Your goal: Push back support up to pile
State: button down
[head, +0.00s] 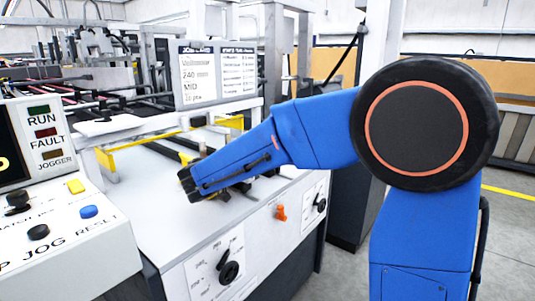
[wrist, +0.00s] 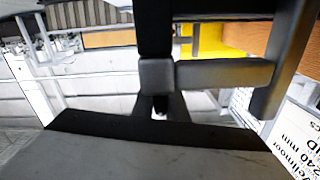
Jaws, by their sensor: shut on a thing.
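My gripper (head: 190,182) is low over the white machine top, at the end of my blue arm; its fingers are mostly hidden by the wrist in the head view. In the wrist view my gripper (wrist: 160,108) is shut on a part with a grey block (wrist: 157,75), a dark upright bar and a grey crossbar (wrist: 225,73). This part appears to be the back support, though the close view cuts it off. I cannot make out the pile clearly in either view.
Yellow guide pieces (head: 106,160) stand at the edge of the white top (head: 165,205). A control panel (head: 60,215) with buttons is at the left. A job card board (head: 218,72) stands behind my gripper. An orange knob (head: 281,212) sticks out from the front face.

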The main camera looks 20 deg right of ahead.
jog(key=c, duration=1.8)
grip_release()
notch_tip(320, 180, up, 10)
